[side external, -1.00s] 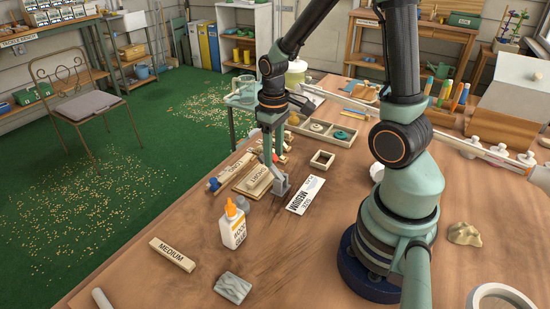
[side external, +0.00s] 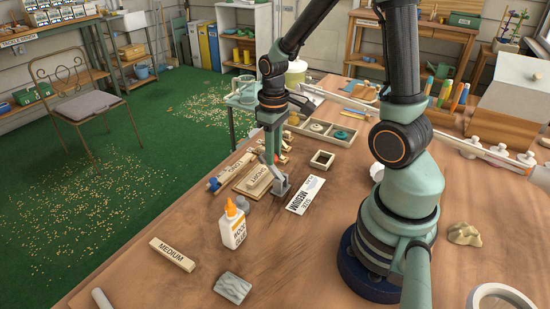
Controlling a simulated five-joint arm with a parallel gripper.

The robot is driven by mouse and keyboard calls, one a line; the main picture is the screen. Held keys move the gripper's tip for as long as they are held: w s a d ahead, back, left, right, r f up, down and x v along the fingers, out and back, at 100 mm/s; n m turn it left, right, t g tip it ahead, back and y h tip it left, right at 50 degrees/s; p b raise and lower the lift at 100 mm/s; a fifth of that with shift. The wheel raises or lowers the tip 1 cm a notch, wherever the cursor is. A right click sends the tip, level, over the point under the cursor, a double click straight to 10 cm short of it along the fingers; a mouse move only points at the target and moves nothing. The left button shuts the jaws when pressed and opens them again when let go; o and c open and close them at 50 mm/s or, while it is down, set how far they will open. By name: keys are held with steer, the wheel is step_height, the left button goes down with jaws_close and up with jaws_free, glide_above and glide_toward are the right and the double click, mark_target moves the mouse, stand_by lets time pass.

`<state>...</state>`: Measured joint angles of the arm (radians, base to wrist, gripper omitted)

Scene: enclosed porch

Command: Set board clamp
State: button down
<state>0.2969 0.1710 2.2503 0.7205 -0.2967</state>
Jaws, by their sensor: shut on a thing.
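My gripper (side external: 274,163) points straight down at the right end of a low stack of pale boards (side external: 246,190). It is shut on a grey clamp (side external: 281,186), whose block-like lower part sits at the board end; the exact contact with the boards is hard to see. A wooden block marked SHORT (side external: 258,178) lies on the boards. A similar block marked MEDIUM (side external: 172,255) lies apart at the table's front left.
A white glue bottle with an orange cap (side external: 232,228) stands in front of the boards. A grey carved block (side external: 232,288) lies nearer the front. A small square wooden frame (side external: 322,160) and a divided tray (side external: 345,143) are behind.

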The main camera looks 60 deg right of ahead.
stand_by(0.7)
steer(key=shift+s+d+r+t+h, duration=0.15)
steer(key=shift+s+t+h, duration=0.35)
steer(key=shift+s+t, duration=0.75)
steer(key=shift+w, duration=0.15)
steer(key=c, duration=0.7)
jaws_free()
steer(key=shift+r, duration=0.1)
steer(key=shift+r, duration=0.55)
steer(key=v, duration=1.1)
steer(key=shift+s+f, duration=0.15)
steer(key=shift+s, duration=0.15)
